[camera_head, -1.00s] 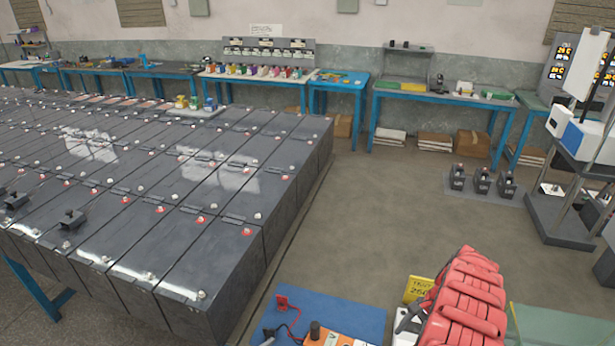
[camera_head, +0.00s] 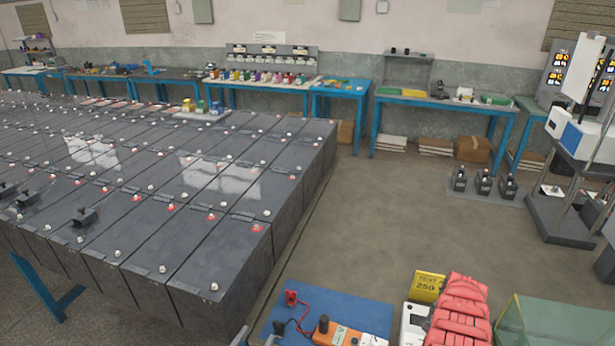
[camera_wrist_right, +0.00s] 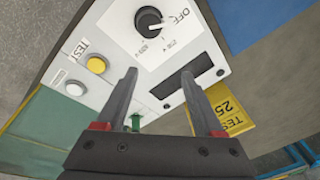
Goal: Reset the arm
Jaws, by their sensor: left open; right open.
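My left gripper (camera_head: 256,338) barely shows at the bottom edge of the head view; only grey tips are visible beside the blue mat. My right gripper (camera_wrist_right: 158,77) is open and empty in the right wrist view. Its fingers are in front of the face of a white tester (camera_wrist_right: 145,55) with a black knob marked OFF, a dark display, and a yellow and a white button. The tester also shows in the head view (camera_head: 414,320), partly hidden by a red ribbed shape that looks like my right arm.
A yellow sign (camera_head: 427,287) stands behind the tester. An orange meter (camera_head: 345,335) with leads lies on a blue mat (camera_head: 350,308). Rows of grey batteries (camera_head: 215,240) fill the left. Blue benches (camera_head: 440,100) line the wall.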

